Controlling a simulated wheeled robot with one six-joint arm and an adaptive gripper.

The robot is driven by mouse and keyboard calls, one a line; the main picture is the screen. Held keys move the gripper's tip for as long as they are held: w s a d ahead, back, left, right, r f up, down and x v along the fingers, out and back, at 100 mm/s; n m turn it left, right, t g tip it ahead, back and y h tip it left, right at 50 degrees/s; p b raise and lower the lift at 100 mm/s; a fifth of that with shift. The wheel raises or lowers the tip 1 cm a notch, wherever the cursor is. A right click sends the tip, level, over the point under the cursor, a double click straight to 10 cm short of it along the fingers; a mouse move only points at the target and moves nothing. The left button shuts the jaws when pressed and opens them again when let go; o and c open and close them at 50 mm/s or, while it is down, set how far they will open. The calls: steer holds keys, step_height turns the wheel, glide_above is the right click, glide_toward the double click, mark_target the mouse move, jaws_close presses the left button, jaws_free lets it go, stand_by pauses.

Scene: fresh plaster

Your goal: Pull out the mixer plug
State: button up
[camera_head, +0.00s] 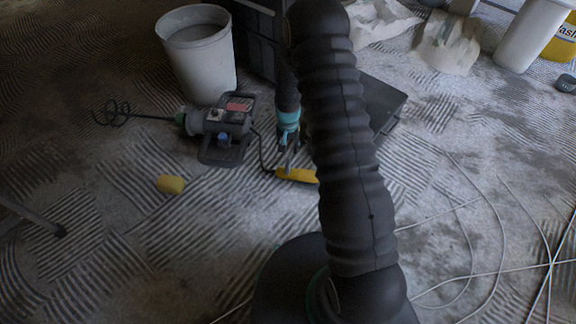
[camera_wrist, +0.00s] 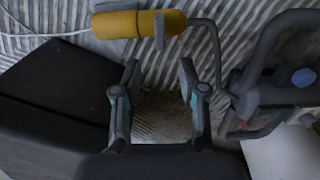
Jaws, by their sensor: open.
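The mixer (camera_head: 222,122), grey and black with a whisk, lies on the floor left of my gripper; part of it also shows at the right of the wrist view (camera_wrist: 285,88). A dark cable runs from it to the yellow connector (camera_head: 295,175). In the wrist view, the mixer plug (camera_wrist: 162,23) is the deeper yellow half with a grey tab. It joins a paler yellow socket (camera_wrist: 115,25) with a white cable. My gripper (camera_head: 287,157) points down by the connector. In the wrist view my gripper (camera_wrist: 160,75) is open and empty, with the connector beyond its fingertips.
A grey bucket (camera_head: 205,70) stands behind the mixer. A black case (camera_head: 385,98) lies right of my arm. A yellow sponge-like block (camera_head: 170,185) lies on the left floor. White cables (camera_head: 470,275) cross the right floor, with bags behind. The front-left floor is mostly clear.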

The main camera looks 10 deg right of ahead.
mark_target(288, 163)
step_height(288, 163, down, 12)
steer(key=shift+f+b, duration=0.1)
steer(key=shift+b, duration=0.3)
jaws_close()
